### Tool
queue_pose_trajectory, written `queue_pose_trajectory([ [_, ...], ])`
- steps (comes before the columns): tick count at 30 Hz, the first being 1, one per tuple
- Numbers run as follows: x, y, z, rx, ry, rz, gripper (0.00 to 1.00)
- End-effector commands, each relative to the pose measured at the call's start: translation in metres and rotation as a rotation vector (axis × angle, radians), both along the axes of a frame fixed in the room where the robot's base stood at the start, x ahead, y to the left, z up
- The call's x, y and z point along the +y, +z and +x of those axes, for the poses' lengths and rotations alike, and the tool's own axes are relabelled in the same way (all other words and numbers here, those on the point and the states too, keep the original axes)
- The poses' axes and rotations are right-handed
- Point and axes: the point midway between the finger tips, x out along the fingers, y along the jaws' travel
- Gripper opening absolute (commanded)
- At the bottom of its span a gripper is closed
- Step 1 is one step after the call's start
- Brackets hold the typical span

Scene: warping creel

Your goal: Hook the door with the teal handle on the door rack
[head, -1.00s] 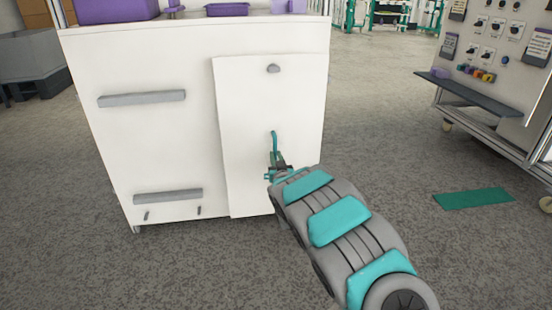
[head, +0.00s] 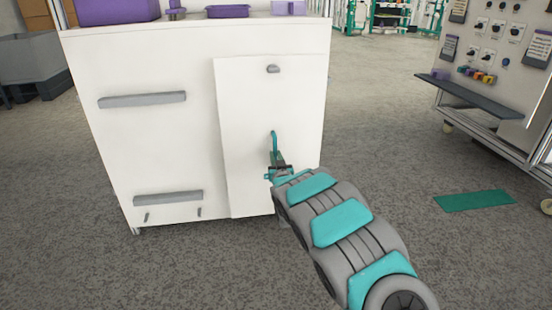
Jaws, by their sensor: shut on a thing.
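The white door panel (head: 245,110) stands upright against the right half of the white cabinet front in the head view. Its teal handle (head: 274,142) is a vertical bar near the panel's middle right. My gripper (head: 276,165) is shut on the lower part of the handle; the fingers are small and partly hidden by my wrist. The door rack is the left cabinet front (head: 150,150), with a grey upper rail (head: 142,99), a grey lower rail (head: 168,197) and two small pegs below it. A grey knob (head: 273,69) sits near the panel's top. Whether the panel is hooked cannot be told.
Purple bins (head: 228,11) stand on the cabinet top. A control panel cart (head: 490,100) with a dark shelf is at the right. A green mat (head: 474,200) lies on the floor.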

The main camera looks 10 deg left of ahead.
Motion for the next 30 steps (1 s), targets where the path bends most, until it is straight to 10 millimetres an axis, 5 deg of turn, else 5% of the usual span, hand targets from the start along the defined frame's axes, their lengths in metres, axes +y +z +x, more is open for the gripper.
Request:
queue_pose_trajectory([
  [30, 0.01, 0.005, 0.036, -0.009, 0.0, 0.002, 0.0],
])
